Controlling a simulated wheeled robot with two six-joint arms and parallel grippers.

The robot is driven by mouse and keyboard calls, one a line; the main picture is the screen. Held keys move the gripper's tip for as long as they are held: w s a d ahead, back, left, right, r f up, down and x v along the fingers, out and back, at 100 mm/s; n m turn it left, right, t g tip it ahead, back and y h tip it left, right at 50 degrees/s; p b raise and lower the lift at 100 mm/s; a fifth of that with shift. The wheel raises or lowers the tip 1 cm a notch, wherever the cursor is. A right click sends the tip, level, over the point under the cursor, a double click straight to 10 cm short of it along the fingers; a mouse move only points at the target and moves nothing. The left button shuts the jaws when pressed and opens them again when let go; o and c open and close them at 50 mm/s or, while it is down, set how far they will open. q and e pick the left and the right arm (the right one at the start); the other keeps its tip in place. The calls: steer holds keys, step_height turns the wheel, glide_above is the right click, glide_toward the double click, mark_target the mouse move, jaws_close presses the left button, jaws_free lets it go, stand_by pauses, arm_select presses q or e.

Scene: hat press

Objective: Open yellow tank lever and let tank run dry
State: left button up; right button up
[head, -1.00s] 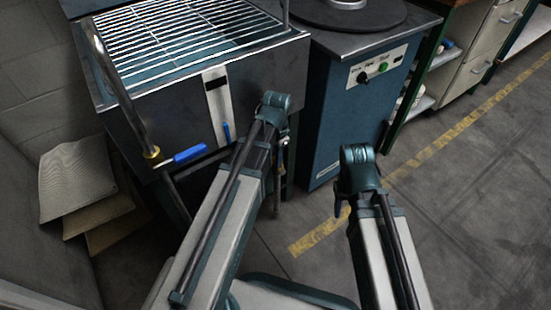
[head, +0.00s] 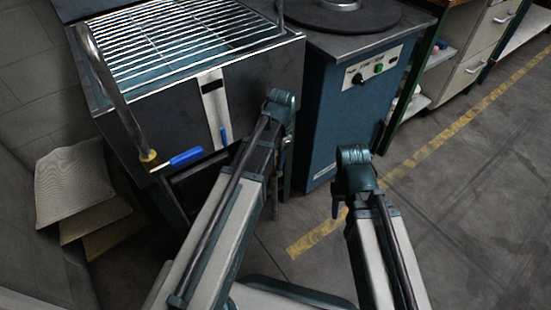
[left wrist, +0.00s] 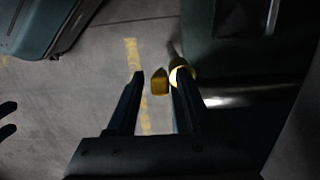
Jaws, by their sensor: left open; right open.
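In the left wrist view a yellow lever end (left wrist: 160,82) shows in the gap between the fingers of my left gripper (left wrist: 157,76). The fingers are open and not closed on it. A yellow collar (left wrist: 181,75) on a dark pipe lies by the right-hand finger. In the head view the tank (head: 250,90) has a grate on top, and the yellow lever is not visible there. My right gripper (head: 337,207) is partly hidden below its arm, away from the tank, and open.
A blue machine (head: 345,125) stands right of the tank. Boards (head: 75,185) lie at left. The floor at right is clear.

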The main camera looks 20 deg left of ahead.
arm_select(q)
steer(key=shift+s+a+f+t+h, duration=0.15)
steer(key=shift+s+a+t+h, duration=0.15)
steer(key=shift+s, duration=0.2)
step_height(320, 180, up, 14)
steer(key=p, duration=1.3)
steer(key=shift+p, duration=0.35)
steer(key=shift+w+f, duration=0.1)
